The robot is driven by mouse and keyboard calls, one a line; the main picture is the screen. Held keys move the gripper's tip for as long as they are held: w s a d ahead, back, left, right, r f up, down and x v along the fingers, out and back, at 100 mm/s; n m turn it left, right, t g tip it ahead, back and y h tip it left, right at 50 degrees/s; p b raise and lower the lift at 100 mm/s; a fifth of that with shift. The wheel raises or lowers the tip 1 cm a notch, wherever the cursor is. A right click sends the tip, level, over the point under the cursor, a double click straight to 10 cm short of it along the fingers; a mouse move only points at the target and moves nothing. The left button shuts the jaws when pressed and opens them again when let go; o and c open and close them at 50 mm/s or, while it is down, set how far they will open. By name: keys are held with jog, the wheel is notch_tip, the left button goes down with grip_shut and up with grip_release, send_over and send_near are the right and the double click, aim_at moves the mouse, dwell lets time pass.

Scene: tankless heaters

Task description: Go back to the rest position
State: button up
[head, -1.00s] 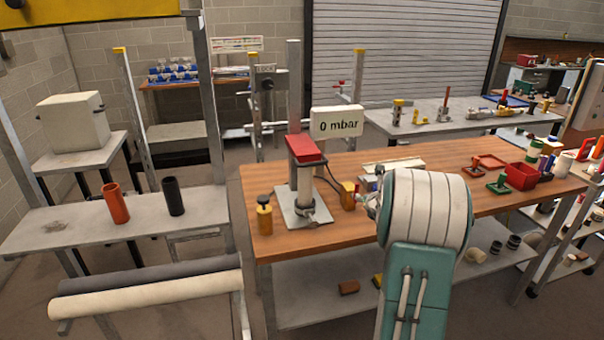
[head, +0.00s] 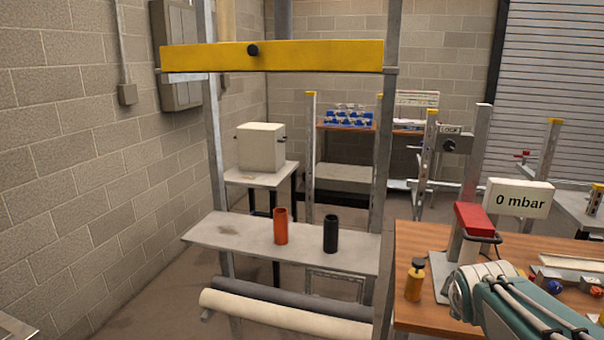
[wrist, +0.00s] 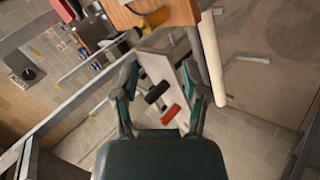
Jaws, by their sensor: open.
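My gripper (wrist: 160,92) shows in the wrist view with its two fingers spread apart and nothing between them. Through the gap, farther off, I see the grey shelf with an orange cylinder and a black cylinder on it. In the head view my arm comes in at the lower right, over the front left part of the wooden workbench (head: 415,240). The fingers are not visible in the head view.
A steel frame with a yellow crossbar (head: 300,56) stands ahead. Its grey shelf (head: 225,237) holds an orange cylinder (head: 281,226) and a black cylinder (head: 330,234). A cream roll (head: 285,317) hangs below.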

jog(key=s+a+f+m+g+y, duration=0.2)
jog(key=s+a+m, duration=0.7)
jog(key=s+a, duration=0.5)
jog(key=s+f+y, duration=0.1)
jog(key=s+y, duration=0.1)
jog(key=shift+s+a+m+g, duration=0.3)
jog(key=shift+s+a+m, duration=0.05)
jog(key=shift+a+m, duration=0.05)
